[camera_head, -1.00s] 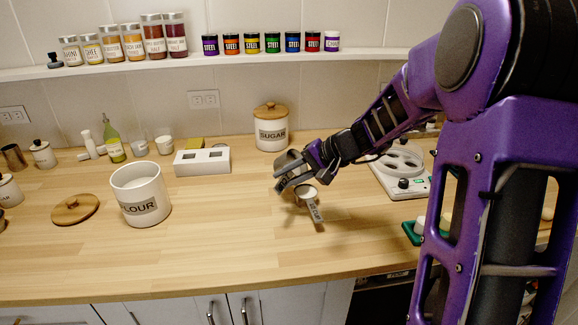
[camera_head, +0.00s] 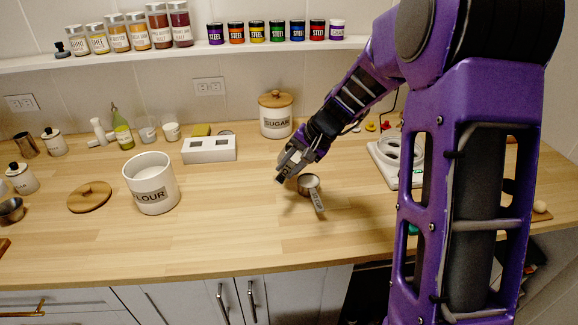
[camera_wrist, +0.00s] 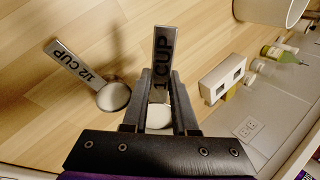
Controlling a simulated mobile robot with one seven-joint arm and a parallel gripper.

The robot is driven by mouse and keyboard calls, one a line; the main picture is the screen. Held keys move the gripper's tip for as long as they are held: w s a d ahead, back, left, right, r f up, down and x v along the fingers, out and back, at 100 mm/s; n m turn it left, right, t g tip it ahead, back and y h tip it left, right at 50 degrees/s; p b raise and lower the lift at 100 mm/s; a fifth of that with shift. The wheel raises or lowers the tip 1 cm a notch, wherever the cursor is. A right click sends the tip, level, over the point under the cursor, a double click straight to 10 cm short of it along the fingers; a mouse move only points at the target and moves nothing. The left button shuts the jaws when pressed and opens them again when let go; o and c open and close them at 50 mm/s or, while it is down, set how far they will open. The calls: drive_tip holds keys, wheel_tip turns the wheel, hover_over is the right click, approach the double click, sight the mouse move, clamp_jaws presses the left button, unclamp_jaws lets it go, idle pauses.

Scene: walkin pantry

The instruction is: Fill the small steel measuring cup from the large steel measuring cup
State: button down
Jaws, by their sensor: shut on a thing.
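The small steel measuring cup, with a handle marked 1/2 CUP, rests on the wooden counter (camera_head: 308,184); the wrist view shows it at left (camera_wrist: 114,96). I cannot tell clearly what is in its bowl. My gripper (camera_head: 285,172) is just to the left of and above the small cup. In the wrist view my gripper (camera_wrist: 158,90) is shut on the large steel measuring cup (camera_wrist: 161,55) by its handle, marked 1 CUP. A pale round patch shows between the fingers, probably its bowl. In the head view the large cup is mostly hidden by the gripper.
An open flour canister (camera_head: 152,185) and its wooden lid (camera_head: 89,197) stand at left. A white block (camera_head: 209,149) and a lidded sugar canister (camera_head: 276,117) are behind. A white appliance (camera_head: 398,160) stands at right behind my arm. The front middle counter is clear.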

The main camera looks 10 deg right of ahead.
drive_tip(key=h, duration=0.1)
drive_tip(key=g+h, duration=0.2)
drive_tip(key=shift+w+a+f+h, duration=0.2)
drive_tip(key=shift+a+f+h, duration=0.05)
drive_tip(key=shift+a+h, duration=0.15)
drive_tip(key=shift+d, duration=0.15)
drive_tip(key=shift+f+h, duration=0.1)
drive_tip(key=shift+h, duration=0.2)
drive_tip(key=shift+f+g+h, duration=0.2)
drive_tip(key=shift+g+h, duration=0.4)
drive_tip(key=shift+s, duration=0.1)
